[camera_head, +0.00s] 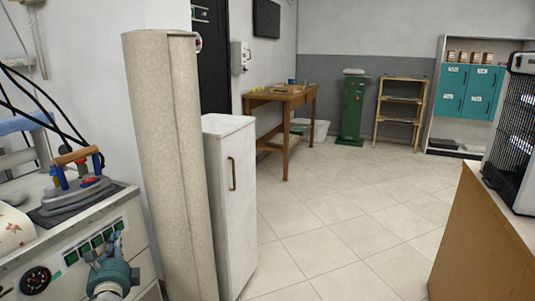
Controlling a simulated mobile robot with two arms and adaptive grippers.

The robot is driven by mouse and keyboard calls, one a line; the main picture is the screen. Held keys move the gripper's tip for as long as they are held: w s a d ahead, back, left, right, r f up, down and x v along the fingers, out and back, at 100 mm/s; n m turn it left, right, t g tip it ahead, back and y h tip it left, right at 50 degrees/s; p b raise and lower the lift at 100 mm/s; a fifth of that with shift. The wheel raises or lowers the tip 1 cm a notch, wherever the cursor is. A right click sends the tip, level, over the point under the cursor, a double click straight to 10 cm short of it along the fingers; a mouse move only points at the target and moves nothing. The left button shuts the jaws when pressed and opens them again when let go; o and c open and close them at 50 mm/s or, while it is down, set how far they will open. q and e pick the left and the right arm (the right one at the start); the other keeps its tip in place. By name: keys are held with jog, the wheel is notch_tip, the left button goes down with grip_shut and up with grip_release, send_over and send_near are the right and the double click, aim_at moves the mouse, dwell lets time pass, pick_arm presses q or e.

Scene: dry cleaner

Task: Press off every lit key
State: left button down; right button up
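An ironing machine's pale front panel (62,243) stands at the lower left. A slanted row of small square keys (84,249) runs across it, and several look green. They are too small to tell surely which are lit. My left gripper (104,248), blue-teal and grey, is in front of the panel just below the row's right part. It may cover part of that end. Whether it touches a key, and whether its fingers are apart, cannot be told. My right gripper is not in view.
A round black dial (36,280) sits on the panel's left, and an iron (78,183) rests on top. A tall beige roll (168,160) and white cabinet (231,205) stand close right. A wooden counter (480,235) is at far right. The tiled floor between is clear.

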pick_arm(q)
jog(key=shift+d, duration=0.25)
jog(key=s+d, duration=0.2)
jog(key=d, duration=0.3)
jog(key=shift+s+d, duration=0.25)
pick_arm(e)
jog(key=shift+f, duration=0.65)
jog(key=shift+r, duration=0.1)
